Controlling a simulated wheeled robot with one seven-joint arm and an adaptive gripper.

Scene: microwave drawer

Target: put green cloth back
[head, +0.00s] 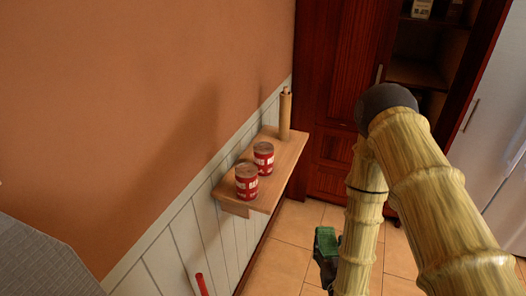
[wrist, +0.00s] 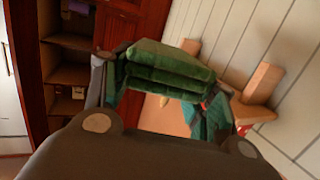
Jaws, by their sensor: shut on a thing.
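The green cloth (head: 325,241) is a folded, thick bundle in the head view, low in front of the floor tiles and below the wooden shelf (head: 285,150). My gripper (head: 327,258) is shut on it; its dark body shows just under the cloth. The shelf carries two red cans (head: 247,182) and an upright brown roll (head: 285,115). Part of the gripper is hidden behind my arm.
A dark red wooden cabinet (head: 335,90) with an open compartment (head: 420,65) stands behind the shelf. A pale fridge-like door (head: 498,130) is at the right. The white panelled wall (head: 190,240) runs below the shelf. Wooden shelf brackets (wrist: 262,83) show in the wrist view. Tiled floor (head: 285,260) is clear.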

